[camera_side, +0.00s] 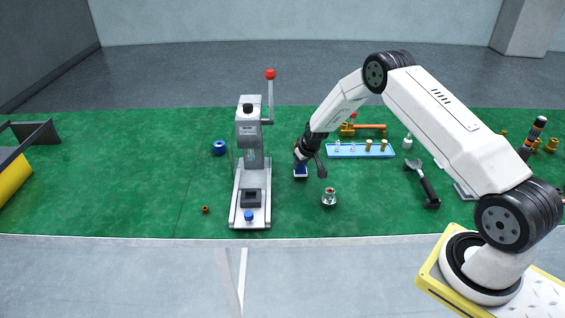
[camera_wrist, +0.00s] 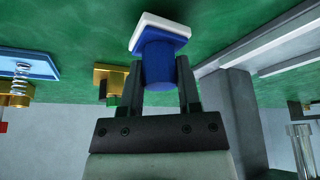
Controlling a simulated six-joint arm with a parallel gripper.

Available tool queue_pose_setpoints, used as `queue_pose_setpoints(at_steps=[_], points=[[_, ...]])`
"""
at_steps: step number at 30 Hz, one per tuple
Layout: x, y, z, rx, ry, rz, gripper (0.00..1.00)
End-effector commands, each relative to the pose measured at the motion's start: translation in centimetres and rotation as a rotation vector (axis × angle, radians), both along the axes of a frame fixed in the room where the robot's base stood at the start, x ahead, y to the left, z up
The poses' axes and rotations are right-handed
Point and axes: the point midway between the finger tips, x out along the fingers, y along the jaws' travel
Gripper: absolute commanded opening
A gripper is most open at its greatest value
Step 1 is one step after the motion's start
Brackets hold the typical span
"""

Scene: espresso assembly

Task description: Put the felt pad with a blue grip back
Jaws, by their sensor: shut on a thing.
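The felt pad with a blue grip (camera_wrist: 159,60) is in my gripper in the wrist view, its white pad pointing away from the fingers toward the green mat. My gripper (camera_wrist: 160,80) in the wrist view is shut on the blue grip, one finger on each side. I cannot tell whether the pad touches the mat.
The grey lever press (camera_side: 239,190) stands close on the left. A small metal part (camera_side: 329,198) is at the front right. A light blue tray (camera_side: 345,153) with several small parts lies behind right, and a black-handled tool (camera_side: 429,188) farther right. A blue ring (camera_side: 219,147) sits left of the press.

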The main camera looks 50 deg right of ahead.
Motion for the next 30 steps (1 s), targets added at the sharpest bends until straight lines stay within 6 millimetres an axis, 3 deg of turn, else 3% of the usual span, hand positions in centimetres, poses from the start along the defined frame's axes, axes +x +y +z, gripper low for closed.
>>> queue_pose_setpoints(at_steps=[29,30], points=[[0.0,0.0,-1.3,0.000,0.000,0.000,0.00],[0.0,0.0,-1.3,0.000,0.000,0.000,0.55]])
